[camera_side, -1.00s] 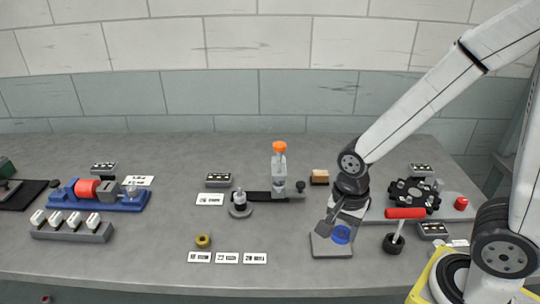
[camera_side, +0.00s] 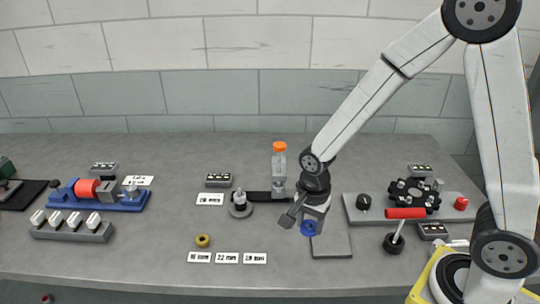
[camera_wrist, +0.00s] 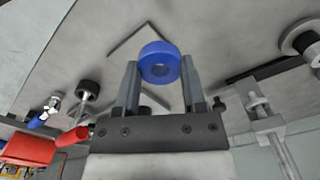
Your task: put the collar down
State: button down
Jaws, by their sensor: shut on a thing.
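The collar is a blue ring (camera_side: 308,228). My gripper (camera_side: 309,219) is shut on it and holds it near the left edge of a flat grey pad (camera_side: 333,242). The collar looks raised above the surface, but the height is hard to tell.
A brass ring (camera_side: 203,241) lies left of my gripper, behind several white labels (camera_side: 227,258). A grey post on a round base (camera_side: 240,205) and an orange-capped stand (camera_side: 279,165) are farther back.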

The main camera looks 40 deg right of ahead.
send_over(286, 244)
jog(key=shift+s+d+f, duration=0.1)
jog(key=shift+s+f, duration=0.05)
jog(key=shift+f, duration=1.35)
jog(key=shift+s+f, duration=0.15)
jog(key=shift+f, duration=1.3)
jog(key=shift+w+f, duration=0.3)
jog(key=shift+f, duration=1.5)
jog(key=shift+f, duration=0.1)
jog(key=shift+c, duration=0.8)
grip_release()
notch_tip(286, 244, up, 12)
